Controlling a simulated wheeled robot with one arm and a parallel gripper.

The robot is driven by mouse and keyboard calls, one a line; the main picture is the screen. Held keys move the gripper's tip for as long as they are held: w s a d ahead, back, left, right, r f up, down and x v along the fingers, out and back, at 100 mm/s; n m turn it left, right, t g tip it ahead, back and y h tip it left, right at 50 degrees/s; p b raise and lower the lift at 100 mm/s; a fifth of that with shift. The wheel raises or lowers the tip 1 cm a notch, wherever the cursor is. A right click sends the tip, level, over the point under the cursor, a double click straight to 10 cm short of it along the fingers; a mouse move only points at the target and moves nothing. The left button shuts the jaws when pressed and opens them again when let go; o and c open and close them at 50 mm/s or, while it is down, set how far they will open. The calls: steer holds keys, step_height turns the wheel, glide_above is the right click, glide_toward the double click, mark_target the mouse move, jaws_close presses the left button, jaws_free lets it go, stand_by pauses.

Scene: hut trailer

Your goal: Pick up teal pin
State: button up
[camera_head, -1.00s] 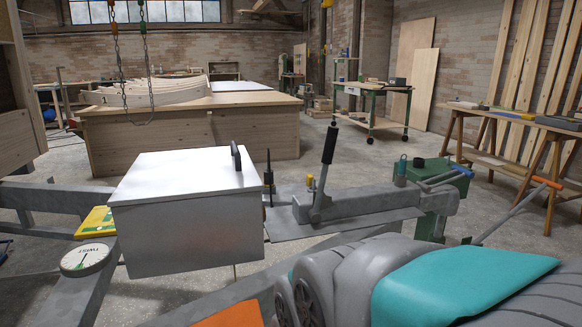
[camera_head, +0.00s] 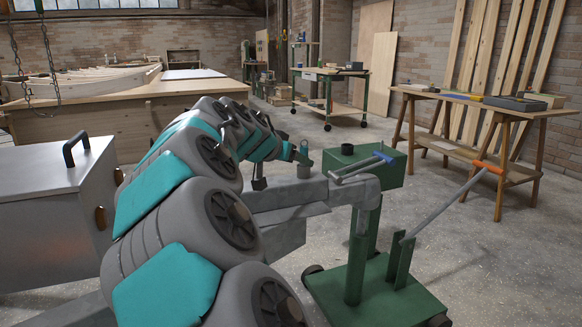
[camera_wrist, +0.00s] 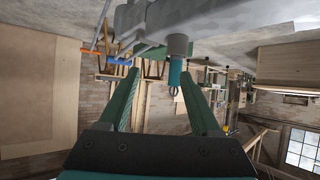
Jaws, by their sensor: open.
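The teal pin (camera_wrist: 174,74) shows in the wrist view, with a small ring at its end. It sits in a grey cylindrical socket (camera_wrist: 178,45) on the grey trailer coupling. My gripper (camera_wrist: 158,72) is open, its two green fingers pointing toward the pin. The pin appears between the fingertips, closer to the right one. I cannot tell whether it is within their reach, and no contact is visible. In the head view my arm reaches to the coupling, and my gripper (camera_head: 293,154) is just left of the pin (camera_head: 304,151), small and partly obscured.
A green stand (camera_head: 374,270) with a blue-handled crank (camera_head: 360,166) is right of the coupling. A grey lever with an orange grip (camera_head: 487,167) slants up. A metal box (camera_head: 45,225) stands left of my arm. Open floor lies to the right.

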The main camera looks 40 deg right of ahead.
steer(key=shift+t+h, duration=0.4)
steer(key=shift+h, duration=0.4)
steer(key=w, duration=0.1)
steer(key=w+d, duration=0.1)
steer(key=w, duration=0.2)
steer(key=shift+w+d+r, duration=0.2)
steer(key=shift+w+r, duration=0.15)
steer(key=x, duration=0.7)
steer(key=shift+s+d+f, duration=0.2)
steer(key=shift+f, duration=0.25)
jaws_close()
